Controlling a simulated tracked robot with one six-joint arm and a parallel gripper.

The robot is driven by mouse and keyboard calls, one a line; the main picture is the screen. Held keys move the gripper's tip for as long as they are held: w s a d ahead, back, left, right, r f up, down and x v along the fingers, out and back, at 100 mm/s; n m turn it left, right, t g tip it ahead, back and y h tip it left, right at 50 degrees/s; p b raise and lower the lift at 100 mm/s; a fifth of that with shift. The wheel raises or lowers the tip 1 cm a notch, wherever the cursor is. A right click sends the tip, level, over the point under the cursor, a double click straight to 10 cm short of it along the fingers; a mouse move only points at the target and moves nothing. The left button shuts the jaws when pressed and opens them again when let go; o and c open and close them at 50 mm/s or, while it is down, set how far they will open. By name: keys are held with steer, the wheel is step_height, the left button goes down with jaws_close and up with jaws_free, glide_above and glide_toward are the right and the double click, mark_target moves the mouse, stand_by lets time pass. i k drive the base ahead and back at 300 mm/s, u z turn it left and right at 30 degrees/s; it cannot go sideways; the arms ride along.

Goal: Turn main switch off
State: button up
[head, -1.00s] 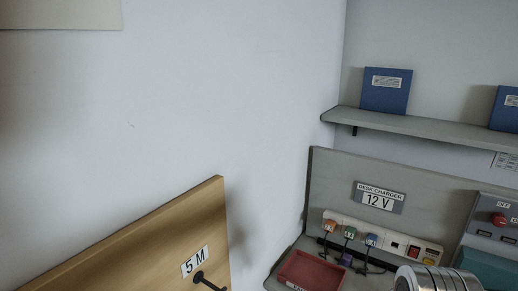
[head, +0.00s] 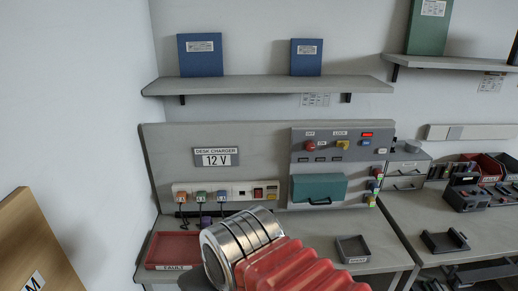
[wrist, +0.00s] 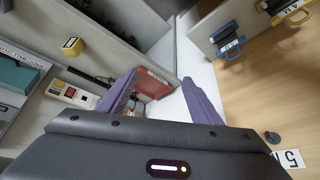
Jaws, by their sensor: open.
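A grey control panel (head: 342,160) stands on the back desk in the head view. A red knob (head: 310,146) sits under a small plate that seems to read OFF, with a yellow knob (head: 343,145) to its right. Left of the panel, a white power strip (head: 224,192) carries several coloured plugs and a red rocker (head: 258,193); its red rocker also shows in the wrist view (wrist: 70,92). No label reading main switch is legible. My gripper (wrist: 160,76) is open and empty in the wrist view, its purple fingers apart, above the desk's red tray; it touches nothing visible.
A red tray (head: 173,250) marked FAULT lies at the desk's left front. A teal box (head: 319,188) sits low on the panel. A small grey tray (head: 352,249) is at the right front. A shelf (head: 265,84) overhangs the desk. A wooden board (head: 28,245) stands left.

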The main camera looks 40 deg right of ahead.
mark_target(310, 147)
steer(key=z, duration=1.25)
steer(key=k, duration=0.6)
steer(key=z, duration=0.4)
steer(key=i, duration=0.5)
